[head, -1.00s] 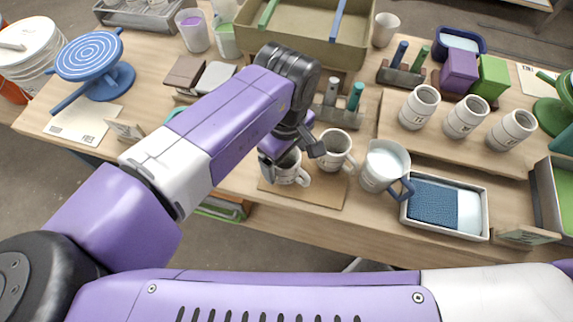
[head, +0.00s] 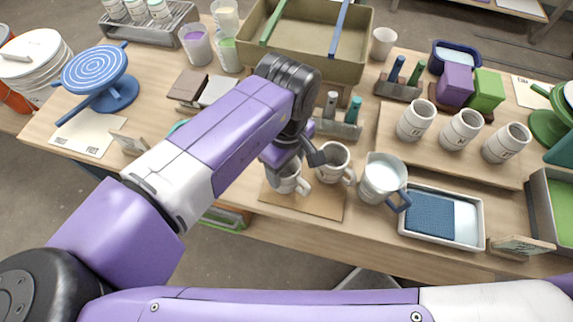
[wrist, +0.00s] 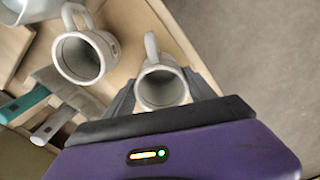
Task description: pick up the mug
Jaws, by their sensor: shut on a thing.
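A white mug (head: 289,180) is between the fingers of my gripper (head: 291,164), over the brown board (head: 318,206) near the table's front edge. In the wrist view the mug (wrist: 161,89) shows its open mouth and its handle, with a dark finger of my gripper (wrist: 162,94) on each side. My gripper is shut on it. I cannot tell whether its base is clear of the board. A second white mug (head: 333,163) stands just right of it, also in the wrist view (wrist: 82,58). My arm and fingers hide part of the held mug.
A white pitcher with a blue handle (head: 381,179) and a tray with a blue sponge (head: 431,214) stand to the right. Tool holders (head: 338,127) are behind. Three lettered cups (head: 460,130) stand on a raised board. Bare table lies in front of the brown board.

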